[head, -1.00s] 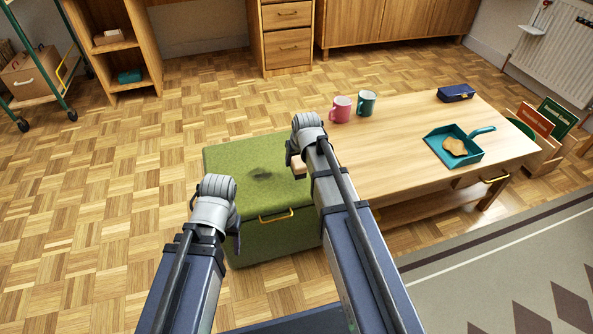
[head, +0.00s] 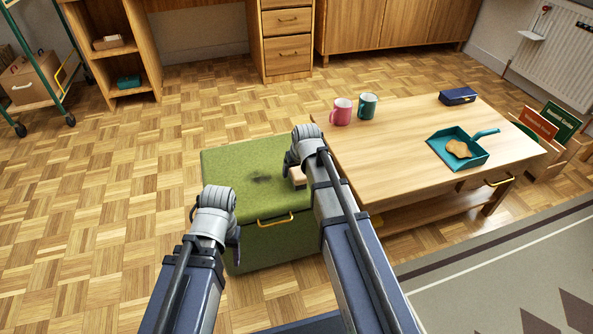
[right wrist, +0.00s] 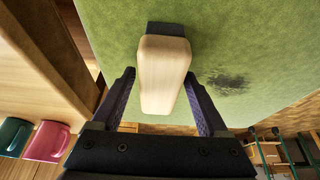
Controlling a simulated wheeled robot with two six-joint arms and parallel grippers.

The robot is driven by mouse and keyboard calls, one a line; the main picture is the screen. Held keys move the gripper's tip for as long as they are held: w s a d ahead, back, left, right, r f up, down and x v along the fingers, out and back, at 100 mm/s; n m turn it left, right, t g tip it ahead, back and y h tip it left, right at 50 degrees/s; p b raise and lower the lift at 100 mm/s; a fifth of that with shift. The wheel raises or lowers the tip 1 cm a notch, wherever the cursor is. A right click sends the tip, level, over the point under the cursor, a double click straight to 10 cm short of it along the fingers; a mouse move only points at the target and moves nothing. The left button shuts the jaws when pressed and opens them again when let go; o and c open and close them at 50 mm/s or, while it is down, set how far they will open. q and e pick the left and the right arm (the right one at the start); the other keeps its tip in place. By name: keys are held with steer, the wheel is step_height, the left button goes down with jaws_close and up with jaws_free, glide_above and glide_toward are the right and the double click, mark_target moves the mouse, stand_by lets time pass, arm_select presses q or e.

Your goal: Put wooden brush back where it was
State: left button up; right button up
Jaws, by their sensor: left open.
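The wooden brush (right wrist: 163,70) has a pale wooden body and a dark bristle end. In the right wrist view it sits between the fingertips of my right gripper (right wrist: 161,78), which close against its sides. In the head view part of the brush (head: 298,176) shows over the green box (head: 225,165), beside the table edge. The rest is hidden by my right gripper (head: 290,163). I cannot tell whether the bristles touch the box top. My left gripper (head: 234,240) is open and empty in front of the box's left part.
A dark smudge (head: 261,179) marks the box top. The wooden table (head: 400,150) holds a pink mug (head: 341,112), a teal mug (head: 367,106), a teal dustpan (head: 440,150) with a brown item, and a navy case (head: 458,96). The table's middle is clear.

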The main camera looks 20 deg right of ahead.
steer(key=shift+o, duration=0.3)
arm_select(q)
steer(key=shift+r, duration=0.15)
arm_select(e)
steer(key=shift+r, duration=0.15)
steer(key=shift+s+r+p, duration=0.2)
steer(key=shift+r+p, duration=0.4)
steer(key=shift+p, duration=0.15)
steer(key=p+v, duration=1)
steer(key=v, duration=0.1)
arm_select(q)
step_height(320, 180, up, 11)
arm_select(e)
steer(key=s+a+f+n+g, duration=0.1)
steer(key=s+a+g, duration=0.1)
steer(key=s+a, duration=0.4)
steer(key=s+a+n+g+h, duration=0.1)
steer(key=s+a+n+g, duration=0.1)
steer(key=s+a, duration=0.5)
steer(key=s, duration=0.6)
steer(key=shift+s+f+n+g+h, duration=0.2)
steer(key=shift+f+n+g+h, duration=0.1)
steer(key=shift+f+g, duration=0.1)
arm_select(q)
steer(key=shift+a, duration=0.1)
steer(key=shift+c, duration=0.2)
arm_select(e)
steer(key=shift+a, duration=0.15)
steer(key=shift+c, duration=0.2)
